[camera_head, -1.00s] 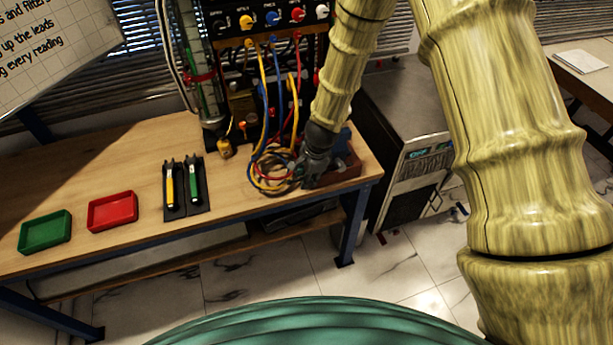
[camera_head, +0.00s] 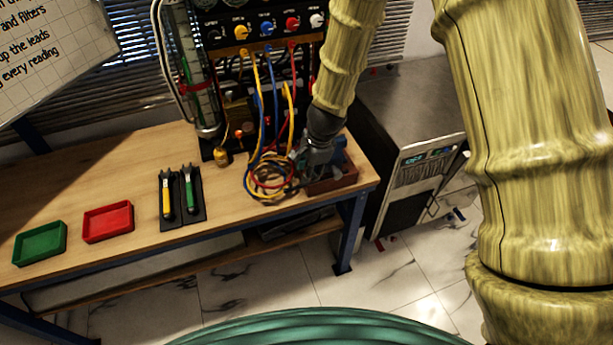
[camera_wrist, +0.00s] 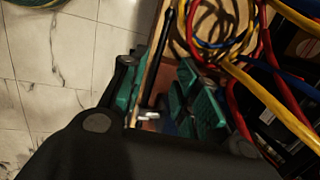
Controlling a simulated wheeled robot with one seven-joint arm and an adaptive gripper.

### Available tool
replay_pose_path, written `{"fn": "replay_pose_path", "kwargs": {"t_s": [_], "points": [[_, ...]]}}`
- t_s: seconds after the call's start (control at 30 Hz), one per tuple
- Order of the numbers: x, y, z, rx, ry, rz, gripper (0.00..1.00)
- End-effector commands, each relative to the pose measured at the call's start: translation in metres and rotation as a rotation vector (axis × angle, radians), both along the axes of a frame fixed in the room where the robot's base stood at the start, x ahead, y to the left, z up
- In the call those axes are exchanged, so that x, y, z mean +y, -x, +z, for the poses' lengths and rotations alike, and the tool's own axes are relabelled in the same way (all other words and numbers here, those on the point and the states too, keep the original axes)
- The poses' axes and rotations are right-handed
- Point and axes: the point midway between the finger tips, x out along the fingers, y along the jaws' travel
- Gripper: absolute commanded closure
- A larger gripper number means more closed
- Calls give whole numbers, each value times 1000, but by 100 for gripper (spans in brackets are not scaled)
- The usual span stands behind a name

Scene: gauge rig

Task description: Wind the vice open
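The vice (camera_head: 340,150) is a small blue shape on a reddish-brown block (camera_head: 338,180) at the right end of the bench. My gripper (camera_head: 308,160) is down in front of it and hides much of it. In the wrist view my gripper (camera_wrist: 163,65) has its green-padded fingers apart. A thin dark bar (camera_wrist: 166,40) with a rounded end, apparently the vice's handle, runs between the fingers in the picture. A gap shows beside it, and I cannot tell whether either finger touches it. A small silvery part (camera_wrist: 148,116) shows deeper between the fingers. The vice jaws are hidden.
Coiled red, yellow and blue leads (camera_head: 270,178) lie close left of my gripper and hang from the panel (camera_head: 262,28). A red tray (camera_head: 108,222), a green tray (camera_head: 40,243) and two tools (camera_head: 180,197) lie further left. A grey cabinet (camera_head: 410,120) stands right of the bench.

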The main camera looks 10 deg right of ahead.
Motion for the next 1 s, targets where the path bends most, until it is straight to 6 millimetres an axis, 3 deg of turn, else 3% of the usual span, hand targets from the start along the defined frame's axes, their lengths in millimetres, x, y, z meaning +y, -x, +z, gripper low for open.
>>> {"fn": "replay_pose_path", "kwargs": {"t_s": [0.3, 0.7, 0.73, 0.9, 1.0], "points": [[-4, 5, 31, -1, -1, 0, 69], [-5, 6, 35, 0, -1, 0, 69], [-5, 6, 35, 0, -1, 0, 71], [-1, 2, 35, -17, -18, -49, 100], [5, -7, 38, -52, -52, -156, 100]]}}
